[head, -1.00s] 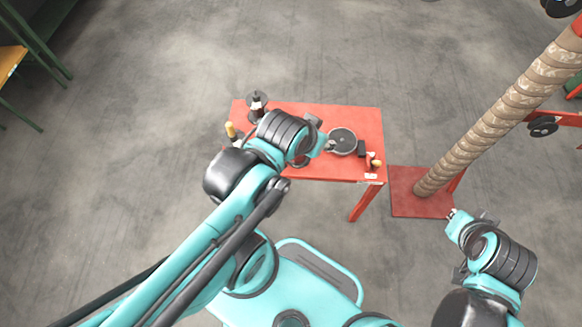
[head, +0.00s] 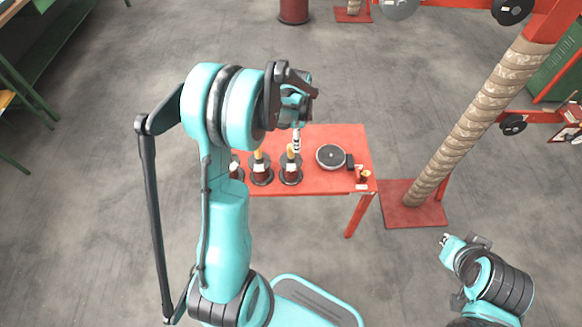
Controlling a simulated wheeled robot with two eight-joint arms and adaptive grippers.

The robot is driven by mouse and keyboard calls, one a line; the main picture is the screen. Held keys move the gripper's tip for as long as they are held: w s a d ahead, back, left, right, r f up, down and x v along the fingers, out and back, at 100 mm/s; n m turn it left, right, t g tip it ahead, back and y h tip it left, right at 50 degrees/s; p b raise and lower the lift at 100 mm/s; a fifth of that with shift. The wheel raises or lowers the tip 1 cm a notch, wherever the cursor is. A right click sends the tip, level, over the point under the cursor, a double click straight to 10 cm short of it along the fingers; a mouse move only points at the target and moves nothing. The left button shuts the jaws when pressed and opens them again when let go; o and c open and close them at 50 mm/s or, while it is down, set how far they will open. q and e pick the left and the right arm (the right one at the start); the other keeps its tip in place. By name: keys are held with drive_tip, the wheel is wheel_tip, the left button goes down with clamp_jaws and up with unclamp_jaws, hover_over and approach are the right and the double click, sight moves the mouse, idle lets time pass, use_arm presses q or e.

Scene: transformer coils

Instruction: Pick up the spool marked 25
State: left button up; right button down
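Dark-flanged spools with reddish-brown windings stand upright on a red table (head: 335,183). One spool (head: 290,173) is at the middle of the near side, another spool (head: 261,172) is to its left, and a third spool (head: 236,168) is partly hidden by my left arm. Yellow tops show on the first two. No number is readable, so I cannot tell which is marked 25. My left gripper (head: 297,143) points down by the top of the middle spool; contact and finger opening are unclear. My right gripper (head: 445,239) is away from the table at the lower right, its fingers too small to judge.
A round grey-topped device (head: 331,156) and a small dark box with a red part (head: 363,175) occupy the table's right side. A wrapped diagonal column (head: 470,125) rises from a red base plate (head: 413,204) right of the table. Open grey floor surrounds the table.

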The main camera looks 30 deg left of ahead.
sight(291, 155)
use_arm(q)
drive_tip(key=shift+m+g, duration=0.3)
drive_tip(key=shift+m, duration=0.4)
drive_tip(key=f, duration=0.2)
drive_tip(key=a+f, duration=0.1)
drive_tip(key=f, duration=0.1)
drive_tip(key=f+b, duration=0.1)
drive_tip(key=f, duration=0.1)
drive_tip(key=shift+w+a+f, duration=0.2)
drive_tip(key=shift+w+a, duration=0.1)
drive_tip(key=shift+a, duration=0.1)
drive_tip(key=f+b, duration=0.1)
drive_tip(key=f, duration=0.2)
drive_tip(key=f+b, duration=0.1)
drive_tip(key=f, duration=0.1)
drive_tip(key=shift+s+a+f+b, duration=0.25)
drive_tip(key=shift+f+b, duration=0.05)
drive_tip(key=shift+r, duration=0.1)
clamp_jaws()
